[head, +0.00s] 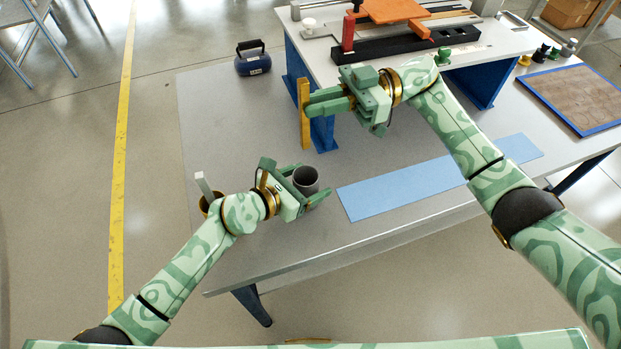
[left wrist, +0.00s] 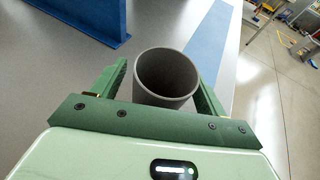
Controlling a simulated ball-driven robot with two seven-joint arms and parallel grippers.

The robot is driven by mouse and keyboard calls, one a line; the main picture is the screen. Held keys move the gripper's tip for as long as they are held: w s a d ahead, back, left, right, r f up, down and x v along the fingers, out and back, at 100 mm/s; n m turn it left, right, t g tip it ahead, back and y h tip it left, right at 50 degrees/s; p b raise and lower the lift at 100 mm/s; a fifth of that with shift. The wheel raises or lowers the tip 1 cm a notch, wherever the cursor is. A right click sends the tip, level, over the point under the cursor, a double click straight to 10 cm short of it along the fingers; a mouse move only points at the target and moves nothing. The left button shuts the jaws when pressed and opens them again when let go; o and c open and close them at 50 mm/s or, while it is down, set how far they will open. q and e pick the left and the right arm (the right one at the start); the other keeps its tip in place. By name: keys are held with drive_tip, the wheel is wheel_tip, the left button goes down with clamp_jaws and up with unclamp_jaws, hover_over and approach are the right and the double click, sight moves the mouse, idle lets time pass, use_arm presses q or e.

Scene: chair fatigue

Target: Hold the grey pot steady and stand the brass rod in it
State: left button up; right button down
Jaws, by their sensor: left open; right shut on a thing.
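The grey pot (head: 306,179) stands upright on the table, its round mouth facing up. My left gripper (head: 308,182) is open with one finger on each side of the pot. In the left wrist view the pot (left wrist: 167,78) sits between the fingers, and its inside looks empty. I cannot tell whether a finger touches it. My right gripper (head: 308,105) is shut on the brass rod (head: 304,112), which it holds about upright, up and behind the pot, in front of the blue stand leg.
A brass-coloured pot (head: 207,203) holding a grey bar (head: 204,184) stands left of my left gripper. A blue strip (head: 400,185) lies to the right. A blue kettlebell-like weight (head: 253,62) sits at the back left. A white-topped bench with blue legs (head: 490,85) stands behind.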

use_arm(q)
drive_tip(key=shift+w+d+f, duration=0.2)
drive_tip(key=shift+w+d, duration=0.25)
drive_tip(key=shift+d, duration=0.05)
drive_tip(key=c, duration=1.1)
use_arm(e)
hover_over(317, 172)
drive_tip(key=shift+f, duration=6.45)
drive_tip(key=c, duration=1.3)
unclamp_jaws()
